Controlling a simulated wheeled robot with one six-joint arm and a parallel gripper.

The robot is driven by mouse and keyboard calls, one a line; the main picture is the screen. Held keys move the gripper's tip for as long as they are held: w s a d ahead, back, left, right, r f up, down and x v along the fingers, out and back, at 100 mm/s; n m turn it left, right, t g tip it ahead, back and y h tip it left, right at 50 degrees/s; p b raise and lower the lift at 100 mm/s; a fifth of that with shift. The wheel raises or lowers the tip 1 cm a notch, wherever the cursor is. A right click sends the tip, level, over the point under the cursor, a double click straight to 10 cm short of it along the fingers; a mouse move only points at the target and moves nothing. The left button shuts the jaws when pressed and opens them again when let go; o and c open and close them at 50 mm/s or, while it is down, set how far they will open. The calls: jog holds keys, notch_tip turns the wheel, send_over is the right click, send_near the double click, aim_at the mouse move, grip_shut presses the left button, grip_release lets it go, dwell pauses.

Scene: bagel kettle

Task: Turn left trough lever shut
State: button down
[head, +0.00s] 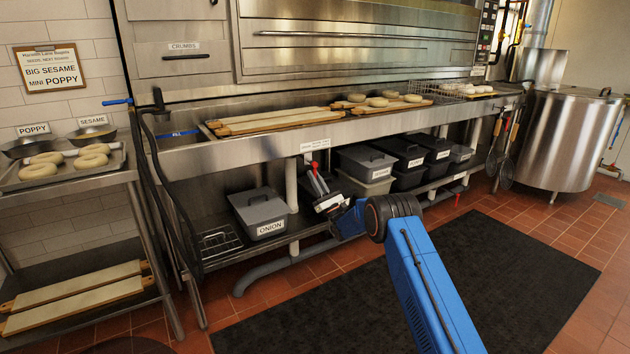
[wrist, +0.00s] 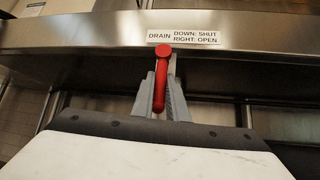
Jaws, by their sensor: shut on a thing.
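The red drain lever (wrist: 162,80) is under the front rim of the steel trough (wrist: 90,32), with its round end up beside the label. It runs down from there, nearly vertical in the wrist view. The label (wrist: 188,37) reads "DRAIN DOWN: SHUT RIGHT: OPEN". My gripper (wrist: 165,92) has its two grey fingers shut on the lever, one on each side. In the head view my gripper (head: 318,184) is below the trough label, and the lever (head: 314,168) shows as a small red strip. The lower end is partly hidden by the fingers.
A grey ONION bin (head: 262,212) stands on the lower shelf left of my gripper, and several dark-lidded bins (head: 368,162) stand to the right. A white pipe (head: 292,186) is close on the left. The black floor mat (head: 500,270) is clear.

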jog(key=shift+f, duration=0.1)
dwell(0.3)
jog(key=c, duration=1.7)
grip_release()
jog(key=shift+c, duration=0.2)
jog(key=v, duration=1.7)
jog(key=shift+f, duration=0.2)
jog(key=shift+s+r, duration=0.1)
